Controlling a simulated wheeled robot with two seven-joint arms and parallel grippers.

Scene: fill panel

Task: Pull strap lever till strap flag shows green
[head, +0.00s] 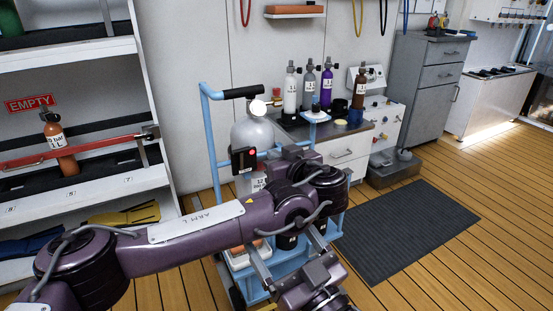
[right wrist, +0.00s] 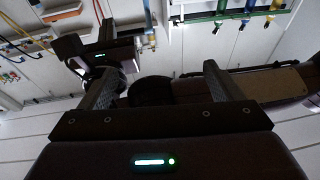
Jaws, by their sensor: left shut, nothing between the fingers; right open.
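A grey gas cylinder (head: 252,132) stands upright in a light blue trolley (head: 212,135). A black box with a red mark (head: 252,152) sits on the cylinder's front; the mark looks like the strap flag and shows red, not green. I cannot make out the strap lever; my left arm covers much of the trolley's front. My left gripper (head: 272,170) is shut and empty, close in front of the cylinder; contact cannot be told. It also shows in the right wrist view (right wrist: 95,50). My right gripper (head: 280,238) is open and empty, low before the trolley.
A white shelf rack (head: 90,190) with an orange cylinder (head: 60,145) and a red bar stands at left. Several small cylinders stand on a counter (head: 345,140) behind the trolley. A dark mat (head: 410,230) lies on clear wooden floor at right.

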